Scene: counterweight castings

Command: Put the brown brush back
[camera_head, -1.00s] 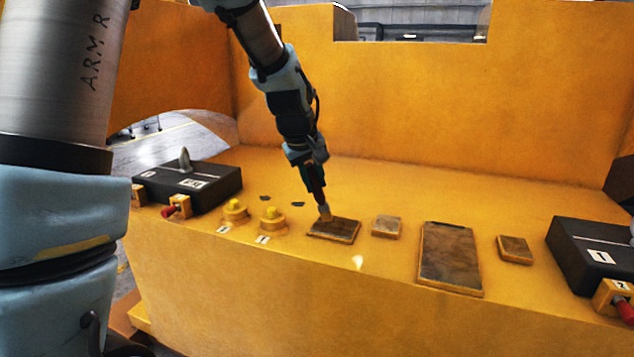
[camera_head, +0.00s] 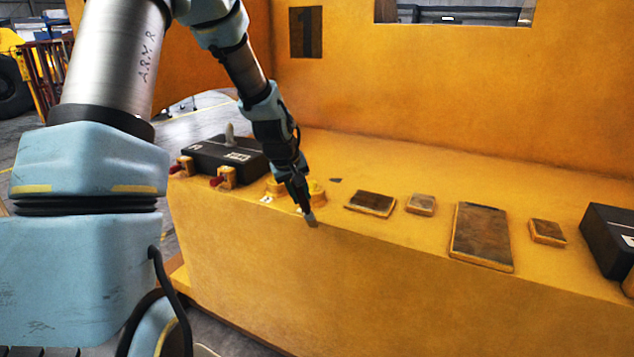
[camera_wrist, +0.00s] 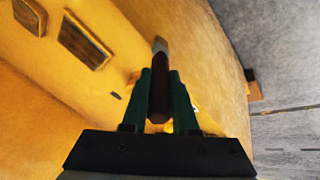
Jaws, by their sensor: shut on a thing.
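My gripper (camera_head: 303,196) is shut on the brown brush (camera_head: 311,218), whose pale tip points down and a little right in the head view. It hangs near the front edge of the yellow ledge, in front of the yellow round knobs. In the wrist view the brush (camera_wrist: 160,88) stands between the two green fingers of my gripper (camera_wrist: 160,98), with a dark reddish-brown handle and a light tip. I cannot tell from these views whether the tip touches the ledge.
Black boxes stand at the left (camera_head: 205,158) and right (camera_head: 612,236) of the ledge (camera_head: 380,232). Framed dark plates lie between them, including a small one (camera_head: 421,204) and a large one (camera_head: 481,236). Red-tipped fittings (camera_head: 222,179) sit by the left box. A tall yellow wall (camera_head: 440,100) rises behind.

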